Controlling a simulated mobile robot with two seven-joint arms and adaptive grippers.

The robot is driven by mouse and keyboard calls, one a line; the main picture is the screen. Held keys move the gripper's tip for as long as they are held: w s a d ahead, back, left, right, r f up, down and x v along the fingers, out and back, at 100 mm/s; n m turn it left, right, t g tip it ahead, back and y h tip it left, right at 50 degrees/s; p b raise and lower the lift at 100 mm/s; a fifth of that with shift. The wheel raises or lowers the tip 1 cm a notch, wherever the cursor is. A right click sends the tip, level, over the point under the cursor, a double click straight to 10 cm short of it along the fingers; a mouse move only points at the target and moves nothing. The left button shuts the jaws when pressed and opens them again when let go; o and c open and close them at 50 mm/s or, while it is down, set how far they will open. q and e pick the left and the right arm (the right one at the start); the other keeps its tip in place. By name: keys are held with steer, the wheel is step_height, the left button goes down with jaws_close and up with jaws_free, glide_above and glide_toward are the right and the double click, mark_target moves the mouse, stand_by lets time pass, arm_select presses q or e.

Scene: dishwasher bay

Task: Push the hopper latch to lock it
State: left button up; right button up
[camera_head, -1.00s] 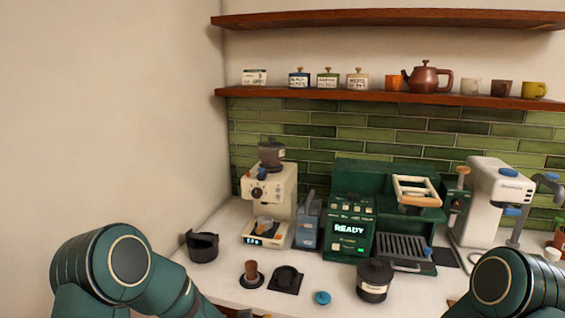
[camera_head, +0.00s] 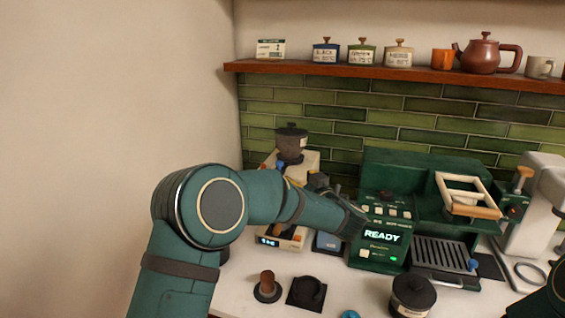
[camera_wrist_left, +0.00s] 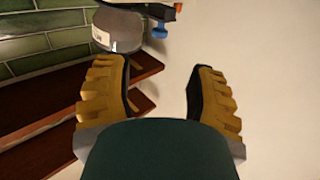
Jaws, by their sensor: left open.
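The grey see-through hopper (camera_head: 291,142) stands on top of the cream grinder (camera_head: 304,163) in the head view. In the left wrist view the hopper (camera_wrist_left: 118,32) is beyond the fingertips, towards the upper left. A small blue knob (camera_wrist_left: 160,30), which looks like the latch, is beside it. My left gripper (camera_wrist_left: 155,67) is open, with nothing between its yellow-brown fingers, and apart from hopper and knob. My right gripper is out of view.
The green coffee machine (camera_head: 383,235) stands right of the grinder, close to my left arm. A black canister (camera_head: 412,294), a tamper (camera_head: 267,285) and a black mat (camera_head: 306,293) are on the counter in front. A shelf (camera_head: 400,73) with jars runs above.

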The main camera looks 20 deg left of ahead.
mark_target(281, 165)
arm_select(q)
steer(key=x, duration=1.2)
steer(key=shift+p, duration=0.3)
steer(key=shift+f, duration=0.1)
jaws_close()
